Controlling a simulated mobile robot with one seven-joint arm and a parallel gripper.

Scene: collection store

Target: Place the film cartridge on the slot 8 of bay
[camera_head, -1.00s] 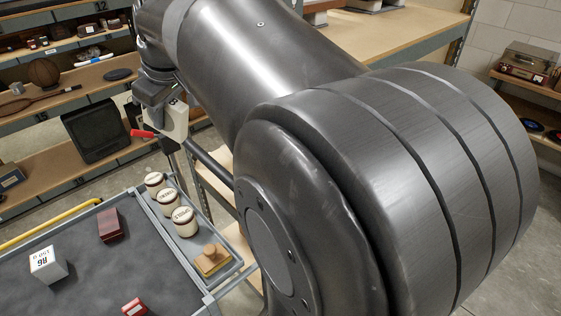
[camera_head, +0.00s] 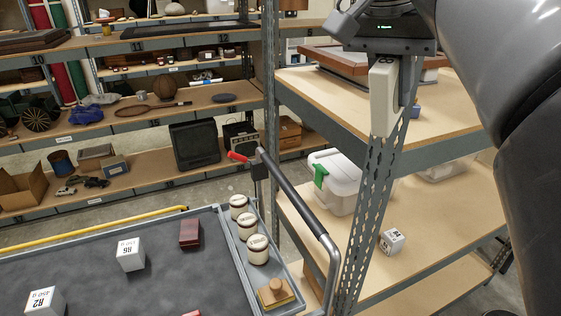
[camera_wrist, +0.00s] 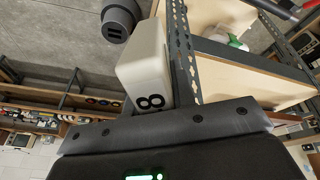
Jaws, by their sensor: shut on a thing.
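My gripper (camera_head: 392,50) is high at the right of the head view, in front of the near wooden shelf. It is shut on the film cartridge (camera_head: 384,100), a cream block that hangs down below the jaws. In the wrist view the cartridge (camera_wrist: 145,62) shows a black "8" on its end, close to the dark gripper edge (camera_wrist: 165,127). The cartridge is in the air, in front of the perforated shelf post. I cannot make out a bay with a slot marked 8 in either view.
A grey trolley (camera_head: 90,285) at the lower left carries white boxes (camera_head: 130,254), a dark red box (camera_head: 190,233), jars (camera_head: 257,249) and a stamp (camera_head: 276,292). A perforated post (camera_head: 372,190) stands below my gripper. A lidded white bin (camera_head: 338,183) and a small box (camera_head: 391,241) occupy the lower shelf.

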